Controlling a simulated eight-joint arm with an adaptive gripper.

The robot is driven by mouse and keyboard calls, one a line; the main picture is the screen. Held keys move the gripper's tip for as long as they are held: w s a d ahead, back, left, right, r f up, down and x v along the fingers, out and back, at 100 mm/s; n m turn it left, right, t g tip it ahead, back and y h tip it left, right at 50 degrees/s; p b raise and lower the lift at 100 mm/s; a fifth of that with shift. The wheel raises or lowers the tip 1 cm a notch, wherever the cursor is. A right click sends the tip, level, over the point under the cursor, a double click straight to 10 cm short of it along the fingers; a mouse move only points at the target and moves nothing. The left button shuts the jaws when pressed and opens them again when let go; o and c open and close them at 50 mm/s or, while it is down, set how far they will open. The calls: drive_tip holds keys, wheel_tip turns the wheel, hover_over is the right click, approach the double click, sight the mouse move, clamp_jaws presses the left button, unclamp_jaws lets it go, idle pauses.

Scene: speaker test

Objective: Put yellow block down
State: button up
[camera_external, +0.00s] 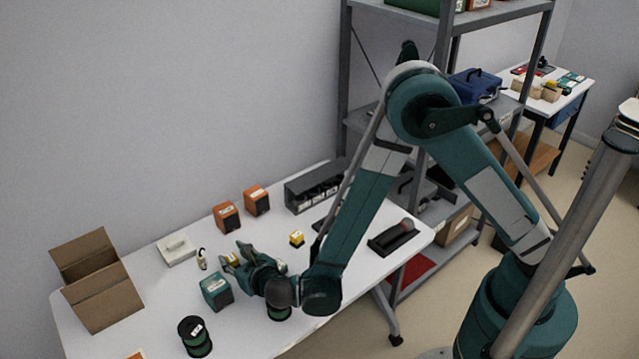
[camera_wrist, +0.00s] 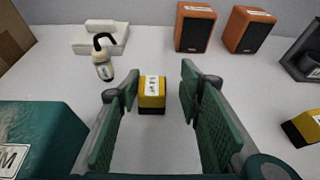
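A small yellow block (camera_external: 233,258) with a white label and a dark base is on the white table (camera_external: 330,262), at the fingers of my gripper (camera_external: 235,254). In the wrist view the yellow block (camera_wrist: 152,94) shows upright between the two green fingertips of my gripper (camera_wrist: 160,90). A gap shows on its right side; the left fingertip is very near it, and touching cannot be told. The gripper is open and low over the table. A second yellow block (camera_external: 297,238) stands to the right, and it also shows at the wrist view's right edge (camera_wrist: 306,127).
A teal speaker (camera_external: 216,291) stands close by my gripper. A small bottle (camera_external: 201,260), a white device (camera_external: 177,250) and two orange speakers (camera_external: 227,216) (camera_external: 257,200) are behind.

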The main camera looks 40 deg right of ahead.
drive_tip(key=p+v, duration=0.2)
drive_tip(key=v, duration=1)
drive_tip(key=shift+d, duration=0.1)
idle(0.7)
